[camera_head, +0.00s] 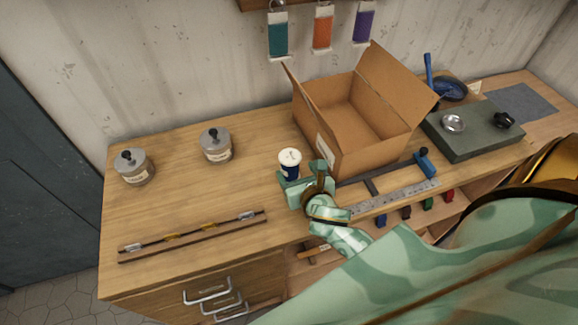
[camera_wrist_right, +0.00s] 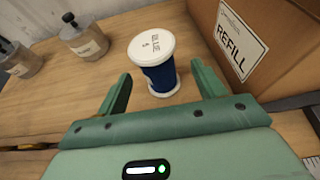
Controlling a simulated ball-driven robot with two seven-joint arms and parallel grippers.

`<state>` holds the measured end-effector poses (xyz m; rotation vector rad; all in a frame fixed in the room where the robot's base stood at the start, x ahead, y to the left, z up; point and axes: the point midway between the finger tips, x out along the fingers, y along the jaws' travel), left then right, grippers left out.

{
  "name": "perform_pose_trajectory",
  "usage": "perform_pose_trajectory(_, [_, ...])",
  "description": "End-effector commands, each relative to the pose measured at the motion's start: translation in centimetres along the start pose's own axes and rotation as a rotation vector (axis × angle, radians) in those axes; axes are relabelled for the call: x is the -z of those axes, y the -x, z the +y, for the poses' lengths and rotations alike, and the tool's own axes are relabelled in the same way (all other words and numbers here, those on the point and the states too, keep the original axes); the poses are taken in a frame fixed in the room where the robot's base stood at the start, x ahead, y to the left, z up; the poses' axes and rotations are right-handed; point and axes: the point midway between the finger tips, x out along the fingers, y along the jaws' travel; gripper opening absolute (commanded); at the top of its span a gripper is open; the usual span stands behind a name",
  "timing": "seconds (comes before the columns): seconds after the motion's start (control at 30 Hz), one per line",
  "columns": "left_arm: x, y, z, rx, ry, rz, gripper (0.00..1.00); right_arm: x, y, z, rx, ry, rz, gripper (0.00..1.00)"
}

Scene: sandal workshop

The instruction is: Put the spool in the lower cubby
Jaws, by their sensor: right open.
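The spool (camera_head: 290,158), blue with white flanges, stands upright on the wooden bench near its middle. It also shows in the right wrist view (camera_wrist_right: 160,75), with print on its white top. My right gripper (camera_head: 303,178) is open and empty, just in front of the spool. In the wrist view its two green fingers (camera_wrist_right: 162,88) stand on either side of the spool's near side, with gaps and no clear contact. Open shelf space (camera_head: 312,270) shows below the benchtop, partly hidden by my arm; I cannot tell which part is the lower cubby. My left gripper is not in view.
An open cardboard box (camera_head: 362,115) stands close right of the spool. A clamp (camera_head: 385,170) and steel ruler (camera_head: 395,196) lie right of my gripper. Two lidded jars (camera_head: 217,149) (camera_head: 134,170) and a slim wooden rack (camera_head: 193,237) are on the left. The bench between is clear.

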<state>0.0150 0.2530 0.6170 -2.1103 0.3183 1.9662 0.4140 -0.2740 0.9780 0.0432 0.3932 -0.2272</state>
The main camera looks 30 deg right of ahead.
Motion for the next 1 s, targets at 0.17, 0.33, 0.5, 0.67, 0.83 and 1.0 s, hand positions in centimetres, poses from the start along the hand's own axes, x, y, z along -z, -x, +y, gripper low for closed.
perform_pose_trajectory(0.17, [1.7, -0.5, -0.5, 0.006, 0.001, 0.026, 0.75, 0.1, -1.5, 0.2, -0.001, -0.003, 0.001, 0.69])
perform_pose_trajectory(0.33, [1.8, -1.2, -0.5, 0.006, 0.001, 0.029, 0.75, 0.3, -4.4, 0.4, 0.0, -0.003, 0.0, 0.69])
perform_pose_trajectory(0.5, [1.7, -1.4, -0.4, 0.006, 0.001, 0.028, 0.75, 0.3, -5.7, 0.5, -0.001, -0.002, 0.002, 0.69])
perform_pose_trajectory(0.67, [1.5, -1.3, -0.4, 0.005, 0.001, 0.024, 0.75, 0.3, -5.7, 0.5, -0.001, -0.002, 0.002, 0.69])
perform_pose_trajectory(0.83, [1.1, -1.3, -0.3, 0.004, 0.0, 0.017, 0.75, 0.3, -5.7, 0.5, -0.001, -0.002, 0.002, 0.3])
perform_pose_trajectory(1.0, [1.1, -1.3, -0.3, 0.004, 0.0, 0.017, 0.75, 0.3, -5.7, 0.5, -0.001, -0.002, 0.001, 0.18])
